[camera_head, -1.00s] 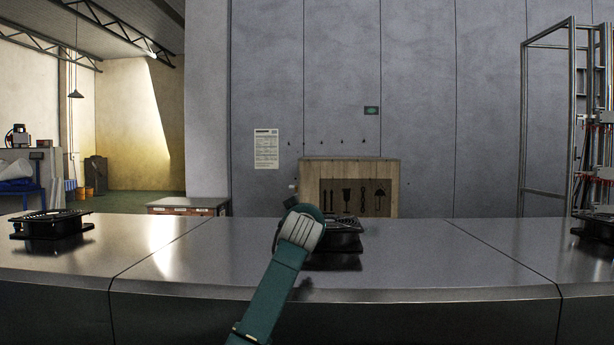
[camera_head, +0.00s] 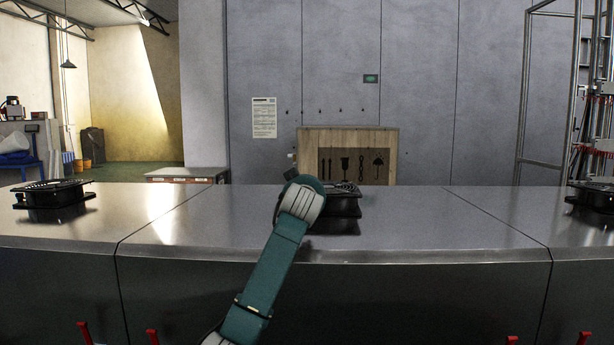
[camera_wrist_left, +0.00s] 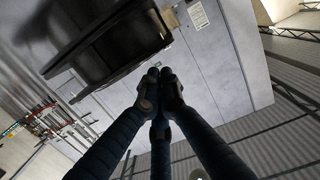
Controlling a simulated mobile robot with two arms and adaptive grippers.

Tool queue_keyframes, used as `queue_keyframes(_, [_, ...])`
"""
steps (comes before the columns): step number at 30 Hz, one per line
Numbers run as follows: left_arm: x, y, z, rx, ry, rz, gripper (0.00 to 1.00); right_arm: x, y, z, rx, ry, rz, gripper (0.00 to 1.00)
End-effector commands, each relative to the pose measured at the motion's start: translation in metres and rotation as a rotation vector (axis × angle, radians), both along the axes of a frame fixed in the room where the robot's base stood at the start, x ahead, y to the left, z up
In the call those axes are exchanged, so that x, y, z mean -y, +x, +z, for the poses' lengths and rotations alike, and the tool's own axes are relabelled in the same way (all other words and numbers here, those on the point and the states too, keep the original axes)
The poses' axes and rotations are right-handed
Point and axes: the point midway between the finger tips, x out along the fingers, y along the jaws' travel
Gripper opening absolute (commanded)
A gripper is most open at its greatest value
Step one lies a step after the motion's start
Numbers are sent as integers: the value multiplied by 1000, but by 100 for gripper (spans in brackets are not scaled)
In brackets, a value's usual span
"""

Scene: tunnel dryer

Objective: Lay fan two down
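Three black fans are on the steel bench in the head view: one at left (camera_head: 54,200), one in the middle (camera_head: 340,207), one at right (camera_head: 594,198). None shows a number. The middle fan appears to rest flat, partly hidden behind my left wrist. In the left wrist view a large black body, likely this fan (camera_wrist_left: 110,45), fills the upper left. My left gripper (camera_wrist_left: 160,82) has its fingers drawn together close by it, with nothing visible between the tips. Any contact with the fan is unclear. My right gripper is not in view.
The steel bench (camera_head: 430,225) runs across the whole view, clear between the fans. A wooden crate (camera_head: 393,143) stands behind it against the grey wall. A metal rack frame (camera_head: 522,100) is at right. Red posts (camera_head: 84,333) show below the front edge.

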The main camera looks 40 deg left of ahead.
Motion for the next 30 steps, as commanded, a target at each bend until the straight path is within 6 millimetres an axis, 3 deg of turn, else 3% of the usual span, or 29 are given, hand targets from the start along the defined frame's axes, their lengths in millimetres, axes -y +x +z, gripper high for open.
queue_keyframes(9, [40, -47, 5, 2, 1, -2, 0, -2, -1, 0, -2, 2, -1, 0])
queue_keyframes(16, [61, -72, 8, 1, -1, -1, 0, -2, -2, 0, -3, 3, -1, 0])
queue_keyframes(26, [66, -78, 8, -2, -1, 0, 0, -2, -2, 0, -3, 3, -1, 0])
queue_keyframes(30, [83, -68, 14, 16, 32, -27, 0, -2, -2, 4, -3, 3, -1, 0])
